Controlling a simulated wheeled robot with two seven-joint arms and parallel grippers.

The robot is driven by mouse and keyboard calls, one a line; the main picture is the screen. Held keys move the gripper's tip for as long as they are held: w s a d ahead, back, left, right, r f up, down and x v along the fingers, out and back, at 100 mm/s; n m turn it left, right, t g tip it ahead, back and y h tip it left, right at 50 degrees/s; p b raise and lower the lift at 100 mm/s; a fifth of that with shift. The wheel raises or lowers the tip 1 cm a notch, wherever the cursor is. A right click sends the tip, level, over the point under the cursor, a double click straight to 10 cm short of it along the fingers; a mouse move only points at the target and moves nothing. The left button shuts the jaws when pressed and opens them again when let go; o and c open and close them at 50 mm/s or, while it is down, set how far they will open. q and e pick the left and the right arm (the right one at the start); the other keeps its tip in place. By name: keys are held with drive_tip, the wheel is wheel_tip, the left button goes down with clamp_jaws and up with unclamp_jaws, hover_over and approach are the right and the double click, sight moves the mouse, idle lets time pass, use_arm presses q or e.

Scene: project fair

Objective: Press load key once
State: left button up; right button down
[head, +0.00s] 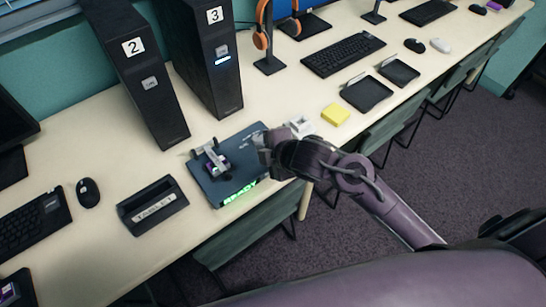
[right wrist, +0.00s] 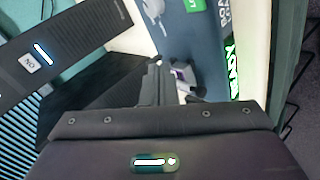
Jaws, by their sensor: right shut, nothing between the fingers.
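A flat blue-grey device (head: 212,190) lies on the desk with a lit green READY display (head: 240,191) on its front edge. A light grey mechanism with a purple part (head: 215,160) stands on its top. My right gripper (head: 262,148) is shut and empty, over the device's right end. In the right wrist view, the shut fingers (right wrist: 158,78) point at the device (right wrist: 185,40). A green patch with a white mark (right wrist: 195,5) and white lettering show on its top there, cut off by the frame edge. I cannot tell which part is the load key. My left gripper is out of view.
Black towers marked 2 (head: 148,80) and 3 (head: 205,60) stand behind the device. A black labelled holder (head: 152,205) and a mouse (head: 88,192) lie left. A small white object (head: 301,127) and yellow notes (head: 336,114) lie right of the gripper.

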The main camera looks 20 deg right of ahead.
drive_tip(key=w+d+r+n+g+y, duration=0.2)
drive_tip(key=w+d+n+g+y, duration=0.1)
drive_tip(key=n, duration=1.6)
drive_tip(key=shift+w+d+r+g+y, duration=0.2)
drive_tip(key=shift+d+r+g+y, duration=0.25)
drive_tip(key=shift+d, duration=0.4)
drive_tip(key=shift+f, duration=0.15)
wheel_tip(320, 180, down, 7)
drive_tip(key=b, duration=0.5)
drive_tip(key=shift+f+b, duration=0.2)
drive_tip(key=shift+b, duration=0.1)
drive_tip(key=shift+f+b, duration=0.6)
drive_tip(key=shift+f, duration=0.05)
drive_tip(key=shift+f+b, duration=0.45)
drive_tip(key=shift+b, duration=0.1)
